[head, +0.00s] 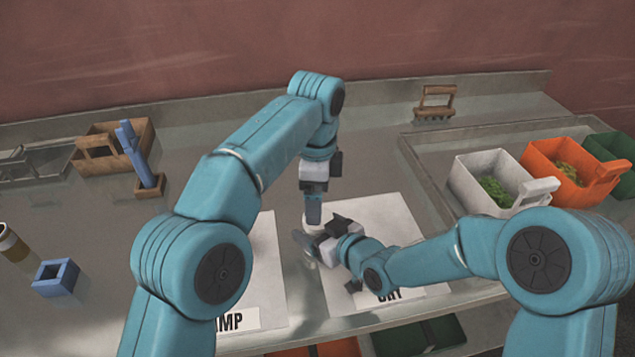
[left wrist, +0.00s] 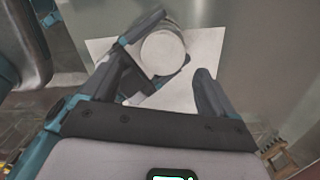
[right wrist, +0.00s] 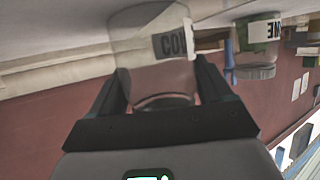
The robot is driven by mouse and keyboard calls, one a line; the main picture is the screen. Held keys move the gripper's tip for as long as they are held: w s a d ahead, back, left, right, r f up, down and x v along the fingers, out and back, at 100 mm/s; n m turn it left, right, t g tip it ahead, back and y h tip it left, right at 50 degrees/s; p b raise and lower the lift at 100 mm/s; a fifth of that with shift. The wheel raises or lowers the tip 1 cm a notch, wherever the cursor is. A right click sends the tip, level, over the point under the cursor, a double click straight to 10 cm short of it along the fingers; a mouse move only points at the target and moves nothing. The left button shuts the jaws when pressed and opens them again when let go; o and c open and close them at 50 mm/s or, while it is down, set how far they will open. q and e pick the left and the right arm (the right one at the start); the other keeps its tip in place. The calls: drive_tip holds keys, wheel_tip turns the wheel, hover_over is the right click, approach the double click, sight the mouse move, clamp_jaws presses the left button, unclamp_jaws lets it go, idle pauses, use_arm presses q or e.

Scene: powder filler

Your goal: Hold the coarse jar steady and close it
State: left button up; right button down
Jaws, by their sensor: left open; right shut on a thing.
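The right wrist view is upside down. In the left wrist view the jar's pale round top (left wrist: 162,52) shows from above; I cannot tell whether this is a seated lid. My left gripper (left wrist: 165,88) is open with nothing between its fingers, and points down close to the jar. In the head view the left gripper (head: 313,212) and right gripper (head: 318,243) hide most of the jar.
White mats (head: 395,220) lie under the grippers. A jar labelled "FINE" (right wrist: 255,50) stands beyond the coarse jar. White (head: 475,195) and orange (head: 540,158) bins stand at right.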

use_arm(q)
drive_tip(key=n, duration=0.5)
drive_tip(key=shift+r+n, duration=0.25)
drive_tip(key=shift+n, duration=0.05)
drive_tip(key=n, duration=0.2)
drive_tip(key=shift+a+r+n, duration=0.1)
drive_tip(key=shift+n, duration=0.3)
drive_tip(key=n, duration=0.5)
drive_tip(key=shift+r, duration=0.2)
drive_tip(key=n, duration=0.3)
drive_tip(key=shift+r, duration=0.15)
drive_tip(key=n, duration=0.4)
drive_tip(key=shift+r+n, duration=0.2)
drive_tip(key=shift+n, duration=0.1)
drive_tip(key=n, duration=0.4)
drive_tip(key=shift+w+r, duration=0.1)
drive_tip(key=shift+r, duration=0.2)
drive_tip(key=shift+w+r+n, duration=0.1)
drive_tip(key=shift+r+n, duration=0.05)
drive_tip(key=shift+n, duration=0.25)
drive_tip(key=shift+d, duration=0.3)
